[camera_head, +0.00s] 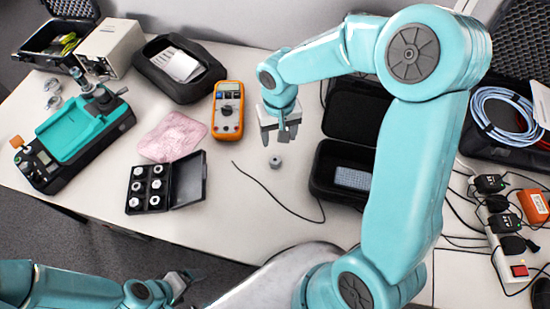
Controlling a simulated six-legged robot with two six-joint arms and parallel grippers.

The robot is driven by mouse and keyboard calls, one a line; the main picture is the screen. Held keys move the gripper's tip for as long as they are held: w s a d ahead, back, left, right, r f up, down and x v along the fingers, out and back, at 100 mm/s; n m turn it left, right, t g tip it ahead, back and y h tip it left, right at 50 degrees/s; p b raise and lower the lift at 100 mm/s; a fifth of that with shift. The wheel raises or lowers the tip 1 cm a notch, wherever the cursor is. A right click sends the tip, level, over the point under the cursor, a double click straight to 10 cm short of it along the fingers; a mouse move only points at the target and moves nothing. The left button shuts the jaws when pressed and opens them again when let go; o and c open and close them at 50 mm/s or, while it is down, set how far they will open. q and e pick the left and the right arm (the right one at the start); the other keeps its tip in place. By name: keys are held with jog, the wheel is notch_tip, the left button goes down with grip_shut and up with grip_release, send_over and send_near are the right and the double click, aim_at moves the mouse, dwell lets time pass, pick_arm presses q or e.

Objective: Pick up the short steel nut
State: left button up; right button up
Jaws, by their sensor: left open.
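A small round grey steel nut (275,162) lies alone on the white table, near its middle. My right gripper (279,136) points down just above and behind the nut in the picture. Its fingers are apart, with nothing between them, and do not touch the nut. My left gripper (186,284) is low at the lower left, in front of the table's edge, open and empty, far from the nut. An open black case (187,180) to the left of the nut holds several metal nuts in its slots.
An orange multimeter (228,110) and pink cloth (172,137) lie left of the nut. A thin black cable (285,203) runs in front of it. An open black case (320,175) stands to the right. A teal device (82,130) stands far left. A power strip (507,245) lies right.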

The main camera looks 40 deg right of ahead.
send_over(275, 159)
jog(key=f, duration=0.4)
jog(key=s+f, duration=0.1)
jog(key=shift+d+f, duration=0.15)
jog(key=shift+f, duration=0.25)
jog(key=f, duration=0.3)
jog(key=w+f, duration=0.1)
jog(key=f, duration=0.1)
jog(key=shift+f, duration=0.25)
jog(key=shift+a, duration=0.2)
grip_shut()
